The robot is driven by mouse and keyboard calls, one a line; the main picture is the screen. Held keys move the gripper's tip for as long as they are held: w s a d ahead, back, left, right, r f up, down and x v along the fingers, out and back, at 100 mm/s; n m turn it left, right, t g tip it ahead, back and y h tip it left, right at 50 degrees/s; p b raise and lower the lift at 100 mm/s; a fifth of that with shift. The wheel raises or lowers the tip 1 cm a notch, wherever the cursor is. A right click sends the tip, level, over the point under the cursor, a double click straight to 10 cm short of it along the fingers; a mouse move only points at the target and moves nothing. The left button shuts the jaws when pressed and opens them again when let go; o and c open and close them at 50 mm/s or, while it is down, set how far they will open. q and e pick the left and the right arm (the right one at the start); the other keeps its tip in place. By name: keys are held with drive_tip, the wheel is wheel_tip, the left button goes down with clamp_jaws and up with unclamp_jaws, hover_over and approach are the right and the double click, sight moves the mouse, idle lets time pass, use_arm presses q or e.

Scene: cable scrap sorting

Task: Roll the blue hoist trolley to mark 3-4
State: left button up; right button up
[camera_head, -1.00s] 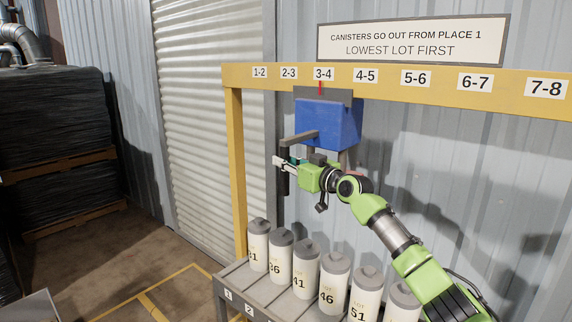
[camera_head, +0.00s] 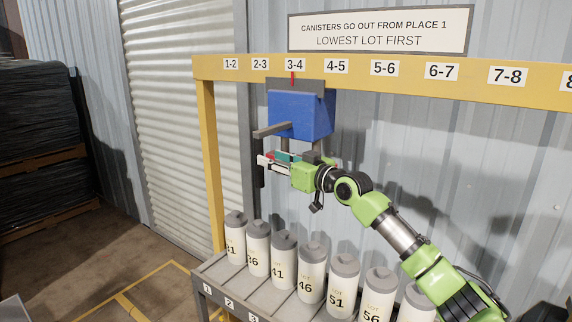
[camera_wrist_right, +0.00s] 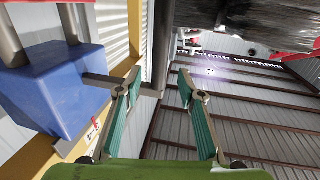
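The blue hoist trolley (camera_head: 300,115) hangs under the yellow beam, its red pointer (camera_head: 292,78) just below the label 3-4 (camera_head: 295,65). A bar runs left from the trolley to a dark upright handle (camera_head: 258,172). My right gripper (camera_head: 268,161) is beside the handle, left of and below the trolley. In the right wrist view the trolley (camera_wrist_right: 55,88) is at left. The teal fingers of my right gripper (camera_wrist_right: 160,78) are spread apart, with the handle bar (camera_wrist_right: 125,86) across near their tips and nothing clamped. My left gripper is out of view.
The yellow beam (camera_head: 460,85) carries a row of number labels. White canisters with grey lids (camera_head: 312,275) stand in a row on the grey rack (camera_head: 215,275) below my right arm. A sign (camera_head: 380,30) is above the beam. Dark wrapped pallets (camera_head: 40,140) stand at far left.

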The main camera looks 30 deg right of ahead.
drive_tip(key=shift+s+d, duration=0.25)
drive_tip(key=shift+s, duration=1.05)
drive_tip(key=shift+s+d, duration=0.25)
drive_tip(key=shift+s, duration=1)
